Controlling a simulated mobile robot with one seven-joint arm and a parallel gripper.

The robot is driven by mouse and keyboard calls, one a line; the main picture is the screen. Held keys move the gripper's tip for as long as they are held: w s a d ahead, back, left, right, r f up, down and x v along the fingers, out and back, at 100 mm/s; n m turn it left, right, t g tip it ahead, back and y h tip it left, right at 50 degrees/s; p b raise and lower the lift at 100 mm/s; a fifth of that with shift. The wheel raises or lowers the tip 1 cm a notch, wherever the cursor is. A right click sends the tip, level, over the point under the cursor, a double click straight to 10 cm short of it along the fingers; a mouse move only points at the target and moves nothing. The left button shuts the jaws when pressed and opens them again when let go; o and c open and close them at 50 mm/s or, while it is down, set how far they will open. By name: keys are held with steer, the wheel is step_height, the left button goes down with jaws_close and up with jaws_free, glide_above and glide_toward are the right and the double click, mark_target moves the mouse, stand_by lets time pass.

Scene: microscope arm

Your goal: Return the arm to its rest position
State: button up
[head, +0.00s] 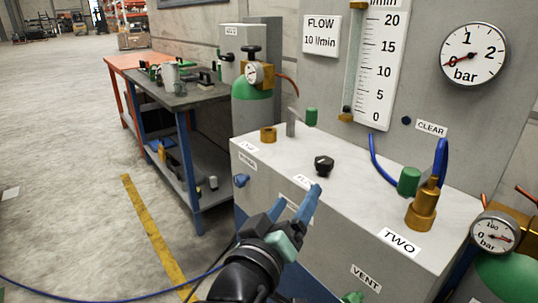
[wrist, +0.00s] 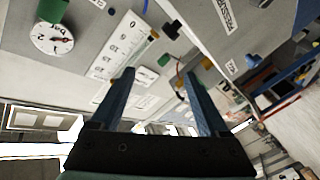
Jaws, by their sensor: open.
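My gripper (head: 296,207) is in front of the light grey cabinet (head: 330,230), near its top front edge, with its two blue fingers pointing up and away. In the wrist view my gripper (wrist: 158,88) shows its blue fingers spread wide with nothing between them. A black knob (head: 323,164) sits on the cabinet top just beyond the fingertips; I cannot tell whether they touch it. My dark arm comes in from the bottom of the head view.
The cabinet top carries a brass fitting (head: 421,208), a green cap (head: 409,181) and a blue hose (head: 378,168). A gauge (head: 473,54) and flow scale (head: 382,70) are behind. A workbench (head: 180,97) and gas cylinder (head: 252,110) stand left. The floor at left is open.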

steer(key=s+a+r+m+t+y+p, duration=0.1)
steer(key=s+r+t+y, duration=0.3)
steer(key=r, duration=0.8)
steer(key=s+a+r+m+t+y+p, duration=0.15)
steer(key=s+r+t, duration=0.25)
steer(key=s+r, duration=0.5)
steer(key=s+a+r+t+y, duration=0.2)
steer(key=s+r+t, duration=0.1)
steer(key=r, duration=1.1)
step_height(320, 180, up, 23)
steer(key=p, duration=2.4)
steer(key=shift+d, duration=0.15)
steer(key=shift+w+f, duration=0.15)
